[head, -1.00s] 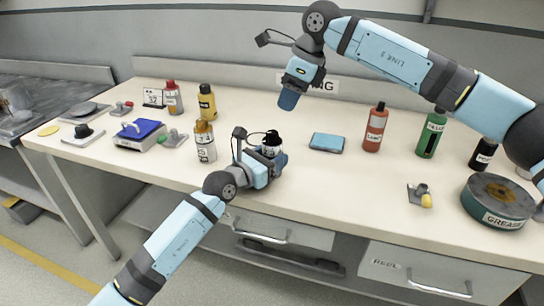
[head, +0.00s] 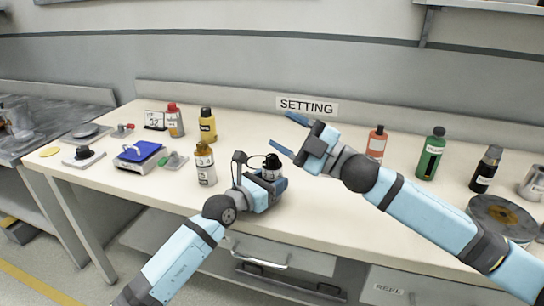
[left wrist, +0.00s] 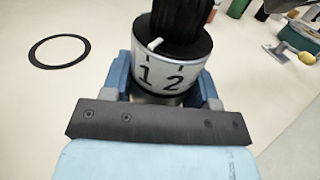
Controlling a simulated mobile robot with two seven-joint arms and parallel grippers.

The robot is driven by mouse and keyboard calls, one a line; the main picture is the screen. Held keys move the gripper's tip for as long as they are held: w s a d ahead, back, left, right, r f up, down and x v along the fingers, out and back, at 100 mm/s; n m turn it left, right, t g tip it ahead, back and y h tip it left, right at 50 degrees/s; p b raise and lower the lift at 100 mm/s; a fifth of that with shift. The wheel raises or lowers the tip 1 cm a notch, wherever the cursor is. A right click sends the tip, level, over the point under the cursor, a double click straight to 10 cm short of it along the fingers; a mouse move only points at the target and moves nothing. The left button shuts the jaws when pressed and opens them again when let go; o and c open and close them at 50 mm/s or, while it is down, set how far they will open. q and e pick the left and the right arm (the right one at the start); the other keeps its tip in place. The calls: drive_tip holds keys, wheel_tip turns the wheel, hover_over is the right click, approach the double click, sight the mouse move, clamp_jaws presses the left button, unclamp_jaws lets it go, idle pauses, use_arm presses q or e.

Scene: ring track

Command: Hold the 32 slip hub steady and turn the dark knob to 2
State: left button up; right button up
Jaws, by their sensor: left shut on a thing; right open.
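A hub with a dark knob (head: 271,162) stands near the bench's front edge. In the left wrist view the dark ribbed knob (left wrist: 181,22) sits on a white collar (left wrist: 170,76) marked 1 and 2. The knob's white pointer (left wrist: 156,44) is close to the 1 mark. My left gripper (head: 274,184) is shut on the hub below the collar, a finger on each side. My right gripper (head: 288,135) is open and empty, above and behind the hub, fingers pointing left. No 32 shows on the hub; a small card (head: 155,120) reads 32.
A bottle (head: 205,165) stands just left of the hub. A blue-topped scale (head: 138,155), red-capped bottle (head: 174,121) and yellow bottle (head: 207,125) are further left. Orange (head: 376,143) and green (head: 431,155) bottles stand right. A black ring (left wrist: 59,51) lies flat nearby.

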sight(277, 158)
drive_tip(key=d+f+m+t+h, duration=0.45)
drive_tip(key=f+m+h, duration=0.4)
drive_tip(key=m, duration=0.65)
drive_tip(key=shift+g+y, duration=0.35)
drive_tip(key=shift+y, duration=0.3)
drive_tip(key=x, duration=0.3)
drive_tip(key=f+x, duration=0.1)
drive_tip(key=x, duration=0.6)
drive_tip(key=shift+w+a+f, duration=0.1)
drive_tip(key=shift+a+f, duration=0.15)
drive_tip(key=c, duration=0.9)
